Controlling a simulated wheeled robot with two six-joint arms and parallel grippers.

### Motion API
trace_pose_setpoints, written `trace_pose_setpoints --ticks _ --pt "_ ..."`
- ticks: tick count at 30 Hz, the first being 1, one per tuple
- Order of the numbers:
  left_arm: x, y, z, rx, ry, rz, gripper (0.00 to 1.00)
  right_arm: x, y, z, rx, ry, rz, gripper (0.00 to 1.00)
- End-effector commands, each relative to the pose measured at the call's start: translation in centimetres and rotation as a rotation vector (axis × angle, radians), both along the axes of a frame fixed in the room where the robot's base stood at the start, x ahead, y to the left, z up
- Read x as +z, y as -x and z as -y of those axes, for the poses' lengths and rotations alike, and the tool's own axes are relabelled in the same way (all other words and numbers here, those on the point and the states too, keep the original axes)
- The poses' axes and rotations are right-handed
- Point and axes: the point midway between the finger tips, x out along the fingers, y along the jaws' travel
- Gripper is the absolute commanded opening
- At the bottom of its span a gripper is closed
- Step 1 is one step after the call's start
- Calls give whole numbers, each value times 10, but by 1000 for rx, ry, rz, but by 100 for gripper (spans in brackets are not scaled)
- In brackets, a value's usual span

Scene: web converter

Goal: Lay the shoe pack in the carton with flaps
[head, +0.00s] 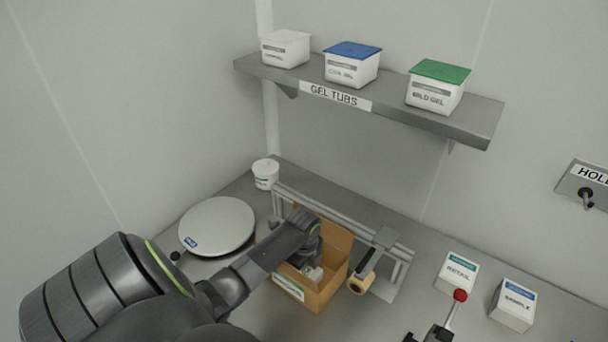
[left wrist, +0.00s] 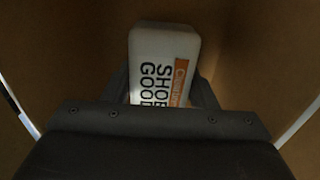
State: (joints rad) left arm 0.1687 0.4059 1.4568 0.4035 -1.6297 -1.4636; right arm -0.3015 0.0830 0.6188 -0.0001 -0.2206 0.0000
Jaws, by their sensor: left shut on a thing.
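The carton with flaps (head: 327,292) stands on the bench, brown and open at the top, with a white label on its front. My left gripper (head: 312,272) reaches down inside it. Brown carton walls flank the pack in the left wrist view. Whether the pack touches the carton floor is hidden. My right gripper is not in view.
A tape dispenser (head: 366,272) stands right of the carton by a metal rail. A round scale (head: 216,225) lies left. Retail (head: 456,273) and sample (head: 513,307) boxes and a red-knobbed lever (head: 460,295) are at right. A gel tub shelf (head: 390,98) hangs above.

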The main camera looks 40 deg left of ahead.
Motion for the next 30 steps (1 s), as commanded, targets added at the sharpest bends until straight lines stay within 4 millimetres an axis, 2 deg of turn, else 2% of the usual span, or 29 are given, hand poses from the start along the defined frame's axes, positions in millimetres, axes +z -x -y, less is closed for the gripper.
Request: trace_pose_setpoints --ticks 7,8,13,24,30 --pt "-2 0 0 0 0 0 22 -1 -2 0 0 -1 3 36" --pt "-3 0 0 0 0 0 54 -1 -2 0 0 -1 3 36" --pt "-2 0 0 0 0 0 74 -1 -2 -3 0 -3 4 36" --pt "3 -1 0 -1 -1 2 74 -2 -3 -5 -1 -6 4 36" --pt "28 -1 -1 -3 -4 6 74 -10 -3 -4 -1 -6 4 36"
